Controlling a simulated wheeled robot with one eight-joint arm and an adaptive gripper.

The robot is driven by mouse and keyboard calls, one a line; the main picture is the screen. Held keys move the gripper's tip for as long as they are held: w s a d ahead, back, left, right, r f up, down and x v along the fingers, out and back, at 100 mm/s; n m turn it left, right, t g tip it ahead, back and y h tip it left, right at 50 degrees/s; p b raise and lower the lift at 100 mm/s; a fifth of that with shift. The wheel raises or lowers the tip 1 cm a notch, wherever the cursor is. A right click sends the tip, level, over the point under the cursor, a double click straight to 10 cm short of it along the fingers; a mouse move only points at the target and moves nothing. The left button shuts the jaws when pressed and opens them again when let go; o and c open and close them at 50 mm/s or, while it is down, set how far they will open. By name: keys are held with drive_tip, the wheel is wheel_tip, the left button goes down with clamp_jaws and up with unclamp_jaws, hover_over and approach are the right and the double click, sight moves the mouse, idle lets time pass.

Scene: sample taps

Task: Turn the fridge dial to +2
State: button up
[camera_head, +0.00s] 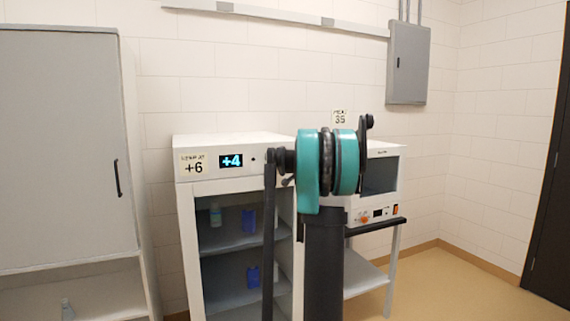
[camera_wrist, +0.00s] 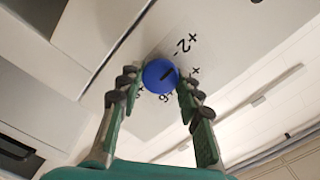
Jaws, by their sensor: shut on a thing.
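The fridge (camera_head: 236,146) stands against the wall, and its lit display (camera_head: 231,161) reads +4. A printed label (camera_head: 194,164) left of the display shows +6. The dial (camera_wrist: 160,76) is a round blue knob with a short dark mark, seen in the wrist view on a pale panel. The mark slants toward the upper right. A printed +2 (camera_wrist: 187,43) lies above and right of the knob; other scale figures are partly hidden by my fingers. My gripper (camera_wrist: 157,84) is shut on the dial, one finger on each side. In the head view my arm hides the dial.
Bottles and blue containers (camera_head: 250,222) stand on the fridge shelves behind its front. To the right is a white device (camera_head: 383,176) on a stand with a dark bar. A grey cabinet (camera_head: 65,150) stands at left. Floor is clear at right.

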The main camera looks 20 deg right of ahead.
drive_tip(key=o, duration=1.1)
drive_tip(key=s, duration=1.2)
drive_tip(key=shift+d, duration=0.2)
drive_tip(key=s+a+f+n+g+y, duration=0.1)
drive_tip(key=s+a+f+n+g, duration=0.2)
drive_tip(key=s+a+f, duration=0.35)
drive_tip(key=s+a+f+n+g+y, duration=0.2)
drive_tip(key=s+a+f, duration=0.2)
drive_tip(key=a+f, duration=0.5)
drive_tip(key=s+a+f+n+g+y, duration=0.1)
drive_tip(key=s+a+f+n+g, duration=0.2)
drive_tip(key=s+a+f, duration=0.5)
drive_tip(key=s+f+n+g+h, duration=0.1)
drive_tip(key=s+f+g, duration=0.1)
drive_tip(key=s+f, duration=0.3)
drive_tip(key=s+a+f+n+g+h, duration=0.1)
drive_tip(key=s+f+g+h, duration=0.1)
drive_tip(key=s+f, duration=0.3)
drive_tip(key=s+a+f+n+g+h, duration=0.1)
drive_tip(key=s+f, duration=0.5)
drive_tip(key=s, duration=0.5)
drive_tip(key=shift+g+h, duration=0.3)
drive_tip(key=shift+g, duration=0.1)
